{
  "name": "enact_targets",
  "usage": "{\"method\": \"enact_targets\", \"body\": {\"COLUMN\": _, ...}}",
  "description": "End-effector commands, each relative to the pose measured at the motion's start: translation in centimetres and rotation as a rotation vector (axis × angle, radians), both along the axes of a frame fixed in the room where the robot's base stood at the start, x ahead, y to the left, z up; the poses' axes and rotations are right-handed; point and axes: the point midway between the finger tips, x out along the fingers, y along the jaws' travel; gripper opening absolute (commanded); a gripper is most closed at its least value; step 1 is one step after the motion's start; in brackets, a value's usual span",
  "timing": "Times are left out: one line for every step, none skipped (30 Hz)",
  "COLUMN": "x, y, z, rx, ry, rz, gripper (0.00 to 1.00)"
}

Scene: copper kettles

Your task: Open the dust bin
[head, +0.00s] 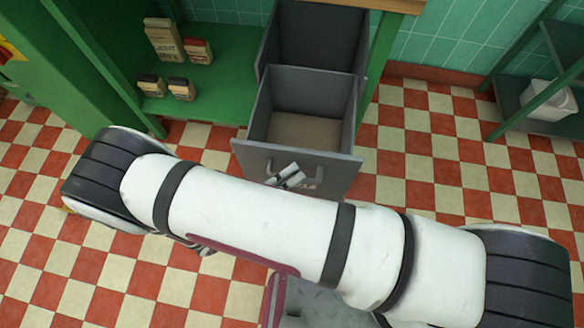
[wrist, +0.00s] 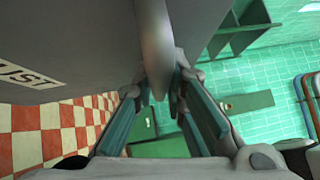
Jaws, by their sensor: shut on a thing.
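The dust bin (head: 340,170) is a grey metal drawer under the counter. In the head view it stands pulled out towards me, and its empty-looking inside shows from above. Its front carries a bar handle (wrist: 155,45) that runs between my fingers in the wrist view. Part of a label (wrist: 25,76) shows on the front there. My gripper (wrist: 158,98) is shut on the handle. In the head view my gripper (head: 290,177) is at the middle of the bin's front, and my white arm hides what lies below it.
A green shelf (head: 222,85) left of the bin holds several small bags and boxes (head: 164,40). A green rack with a white container (head: 550,100) stands at the right. Red and cream checkered floor (head: 420,150) is clear between the bin and that rack.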

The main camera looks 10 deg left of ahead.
Motion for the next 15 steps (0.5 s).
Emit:
{"method": "enact_targets", "body": {"x": -0.03, "y": 0.07, "z": -0.13, "rx": 0.005, "ry": 0.002, "rz": 0.001, "gripper": 0.0}}
{"method": "enact_targets", "body": {"x": -0.03, "y": 0.07, "z": -0.14, "rx": 0.005, "ry": 0.002, "rz": 0.001, "gripper": 0.0}}
{"method": "enact_targets", "body": {"x": -0.02, "y": 0.07, "z": -0.14, "rx": 0.005, "ry": 0.002, "rz": 0.001, "gripper": 0.0}}
{"method": "enact_targets", "body": {"x": -0.02, "y": 0.07, "z": -0.14, "rx": 0.006, "ry": 0.003, "rz": 0.001, "gripper": 0.0}}
{"method": "enact_targets", "body": {"x": -0.01, "y": 0.08, "z": -0.14, "rx": 0.006, "ry": 0.003, "rz": 0.001, "gripper": 0.0}}
{"method": "enact_targets", "body": {"x": 0.0, "y": 0.09, "z": -0.14, "rx": 0.006, "ry": 0.003, "rz": 0.001, "gripper": 0.0}}
{"method": "enact_targets", "body": {"x": 0.0, "y": 0.09, "z": -0.14, "rx": 0.006, "ry": 0.003, "rz": 0.001, "gripper": 0.19}}
{"method": "enact_targets", "body": {"x": 0.01, "y": 0.08, "z": -0.15, "rx": 0.006, "ry": 0.003, "rz": 0.001, "gripper": 0.26}}
{"method": "enact_targets", "body": {"x": 0.01, "y": 0.07, "z": -0.14, "rx": 0.005, "ry": 0.003, "rz": 0.002, "gripper": 0.33}}
{"method": "enact_targets", "body": {"x": 0.02, "y": 0.08, "z": -0.13, "rx": 0.005, "ry": 0.002, "rz": 0.002, "gripper": 0.33}}
{"method": "enact_targets", "body": {"x": 0.02, "y": 0.07, "z": -0.12, "rx": 0.005, "ry": 0.002, "rz": 0.002, "gripper": 0.33}}
{"method": "enact_targets", "body": {"x": 0.03, "y": 0.06, "z": -0.11, "rx": 0.004, "ry": 0.001, "rz": 0.002, "gripper": 0.33}}
{"method": "enact_targets", "body": {"x": 0.03, "y": 0.06, "z": -0.1, "rx": 0.003, "ry": 0.002, "rz": 0.002, "gripper": 0.33}}
{"method": "enact_targets", "body": {"x": 0.03, "y": 0.06, "z": -0.09, "rx": 0.003, "ry": 0.001, "rz": 0.002, "gripper": 0.33}}
{"method": "enact_targets", "body": {"x": 0.04, "y": 0.05, "z": -0.07, "rx": 0.003, "ry": 0.001, "rz": 0.002, "gripper": 0.33}}
